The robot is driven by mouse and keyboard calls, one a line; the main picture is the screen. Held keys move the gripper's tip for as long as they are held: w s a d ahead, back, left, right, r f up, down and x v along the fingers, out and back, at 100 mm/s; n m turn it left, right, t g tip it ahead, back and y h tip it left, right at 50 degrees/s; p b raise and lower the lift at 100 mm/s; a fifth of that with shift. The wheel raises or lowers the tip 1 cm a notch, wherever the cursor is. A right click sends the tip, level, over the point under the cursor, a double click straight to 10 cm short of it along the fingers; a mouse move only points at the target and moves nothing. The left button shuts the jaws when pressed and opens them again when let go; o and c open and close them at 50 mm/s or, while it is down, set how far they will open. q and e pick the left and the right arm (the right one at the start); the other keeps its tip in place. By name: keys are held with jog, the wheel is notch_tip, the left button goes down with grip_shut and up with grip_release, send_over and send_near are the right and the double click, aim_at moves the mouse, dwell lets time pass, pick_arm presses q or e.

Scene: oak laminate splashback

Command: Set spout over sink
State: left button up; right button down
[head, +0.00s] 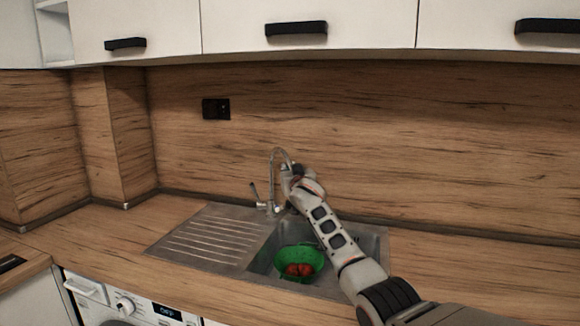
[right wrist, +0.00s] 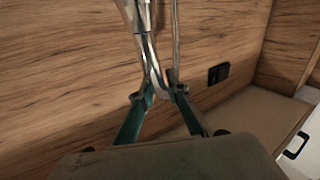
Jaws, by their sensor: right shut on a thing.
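The chrome tap's spout (head: 276,154) rises from behind the sink (head: 377,258) and arches to the right. My right gripper (head: 291,174) is shut on the spout near its outer end, at the back of the basin. In the right wrist view, the green fingers of my right gripper (right wrist: 160,92) close around the slim chrome spout (right wrist: 151,62). The gripper and arm hide the spout's tip in the head view, so I cannot tell exactly which point lies under it. My left gripper is not in view.
A green colander (head: 290,251) with red round items (head: 299,270) stands in the basin. A ribbed drainboard (head: 205,240) is left of it. The tap lever (head: 254,192) stands left of the spout. A wooden splashback (head: 400,150) rises close behind; white cupboards (head: 310,25) hang above.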

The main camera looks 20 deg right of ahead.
jog(key=shift+d+r, duration=0.2)
jog(key=shift+d, duration=0.2)
jog(key=c, duration=2)
grip_release()
jog(key=shift+o, duration=0.2)
jog(key=shift+a+f+y, duration=0.1)
jog(key=shift+f+y, duration=0.05)
jog(key=shift+y, duration=0.15)
jog(key=shift+s+f, duration=0.1)
jog(key=s+a, duration=0.2)
jog(key=s, duration=0.9)
jog(key=shift+s+a, duration=0.15)
jog(key=shift+s, duration=0.1)
